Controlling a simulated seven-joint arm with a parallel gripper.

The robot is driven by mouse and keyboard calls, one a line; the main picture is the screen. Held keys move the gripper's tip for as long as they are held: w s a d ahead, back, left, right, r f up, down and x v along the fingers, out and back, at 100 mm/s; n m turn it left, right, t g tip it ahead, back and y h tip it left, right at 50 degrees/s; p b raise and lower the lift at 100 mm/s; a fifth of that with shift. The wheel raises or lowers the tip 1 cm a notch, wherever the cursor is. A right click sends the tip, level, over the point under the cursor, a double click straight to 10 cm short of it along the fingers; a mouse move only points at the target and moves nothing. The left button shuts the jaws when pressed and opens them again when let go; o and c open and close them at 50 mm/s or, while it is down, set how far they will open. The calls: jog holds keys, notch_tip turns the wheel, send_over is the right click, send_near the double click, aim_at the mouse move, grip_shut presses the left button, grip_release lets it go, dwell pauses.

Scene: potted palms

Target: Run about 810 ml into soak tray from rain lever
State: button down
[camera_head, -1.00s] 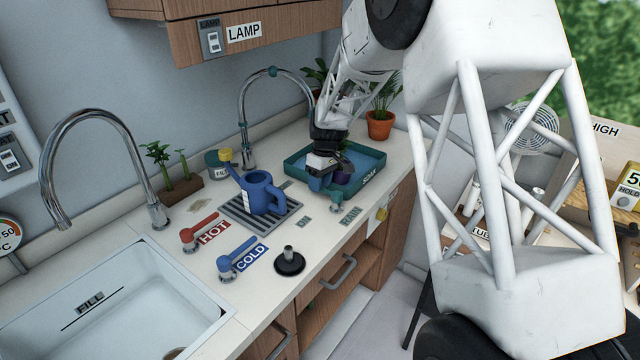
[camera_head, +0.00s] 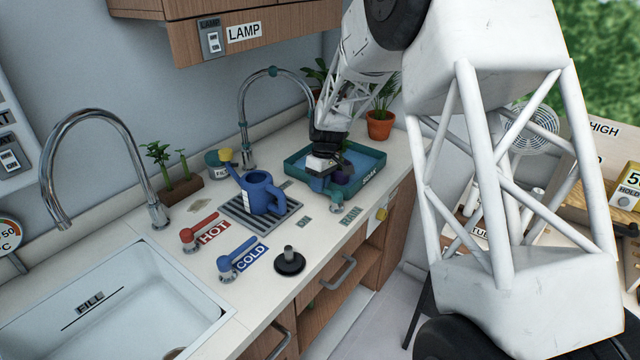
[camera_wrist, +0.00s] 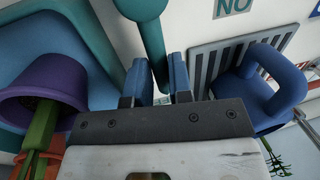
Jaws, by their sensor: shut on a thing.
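My gripper (camera_head: 322,182) is low at the front left of the soak tray (camera_head: 367,183), with its blue fingers (camera_wrist: 161,78) shut on the teal rain lever (camera_wrist: 151,42). The lever's round end and stem show in the wrist view, running between the fingers. In the head view the lever (camera_head: 337,194) is partly hidden by my gripper. The teal tray has a blue floor and holds a purple pot (camera_wrist: 40,98). A tall chrome tap with teal bands (camera_head: 242,103) arches toward the tray. Its outlet is hidden behind my arm, and I cannot see any stream.
A blue watering can (camera_head: 262,192) stands on a slatted drain left of my gripper. The red hot lever (camera_head: 199,231), blue cold lever (camera_head: 236,261) and a black knob (camera_head: 289,261) are nearer the front. A potted palm (camera_head: 380,122) stands behind the tray.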

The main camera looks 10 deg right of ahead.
jog(key=shift+s+a+n+h, duration=0.15)
jog(key=shift+s+a+n, duration=0.15)
jog(key=shift+n, duration=0.4)
jog(key=shift+s+a+n+h, duration=0.2)
jog(key=shift+s+n, duration=0.1)
jog(key=shift+n, duration=0.4)
jog(key=c, duration=1)
grip_release()
jog(key=shift+c, duration=0.2)
jog(key=shift+r, duration=0.1)
jog(key=shift+w+d+r, duration=0.15)
jog(key=shift+w+r, duration=0.05)
jog(key=shift+r, duration=1.05)
jog(key=shift+w+d+r, duration=0.1)
jog(key=shift+w+r, duration=0.15)
jog(key=shift+r, duration=1)
jog(key=shift+w+d+r, duration=0.15)
jog(key=shift+w+r, duration=0.05)
jog(key=shift+r, duration=1.05)
